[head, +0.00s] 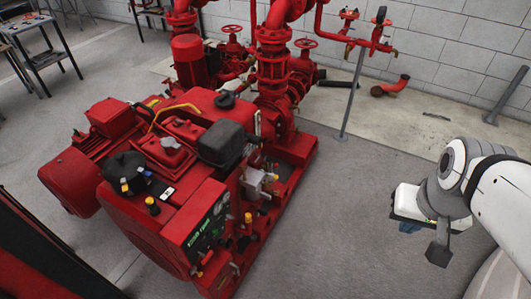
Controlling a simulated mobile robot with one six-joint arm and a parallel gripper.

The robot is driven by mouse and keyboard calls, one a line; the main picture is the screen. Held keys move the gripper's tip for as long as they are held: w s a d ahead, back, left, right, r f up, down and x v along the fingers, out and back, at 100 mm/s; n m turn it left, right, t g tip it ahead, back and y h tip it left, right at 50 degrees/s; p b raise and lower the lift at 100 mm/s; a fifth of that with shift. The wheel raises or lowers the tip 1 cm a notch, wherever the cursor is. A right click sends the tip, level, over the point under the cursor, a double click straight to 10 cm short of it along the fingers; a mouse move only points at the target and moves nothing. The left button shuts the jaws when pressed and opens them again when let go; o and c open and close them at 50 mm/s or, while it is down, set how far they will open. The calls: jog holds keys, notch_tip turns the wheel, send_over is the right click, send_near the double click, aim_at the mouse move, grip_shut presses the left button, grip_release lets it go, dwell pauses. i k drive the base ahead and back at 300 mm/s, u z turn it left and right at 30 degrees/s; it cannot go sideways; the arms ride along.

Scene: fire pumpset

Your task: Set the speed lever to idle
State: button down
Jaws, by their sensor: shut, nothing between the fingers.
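The red engine and pump set (165,165) stands on the floor left of centre. Its control panel (208,225), with a small lit display, faces the front right. A grey metal block (258,185) with small orange and yellow parts sits on the engine's right side. I cannot tell which small part is the speed lever; it is too small or hidden. My gripper (439,252) is at the right, shut and empty, pointing down over the floor, well apart from the engine.
Red pipes and valves with handwheels (272,70) rise behind the engine. A thin grey post (352,95) holds piping near the block wall. A dark table (35,50) stands at the back left. The grey floor (340,220) between engine and gripper is clear.

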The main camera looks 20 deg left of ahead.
aim_at(221, 241)
jog(key=z, duration=0.1)
jog(key=k, duration=0.95)
jog(key=u, duration=0.45)
jog(key=i, duration=1)
jog(key=u, duration=0.05)
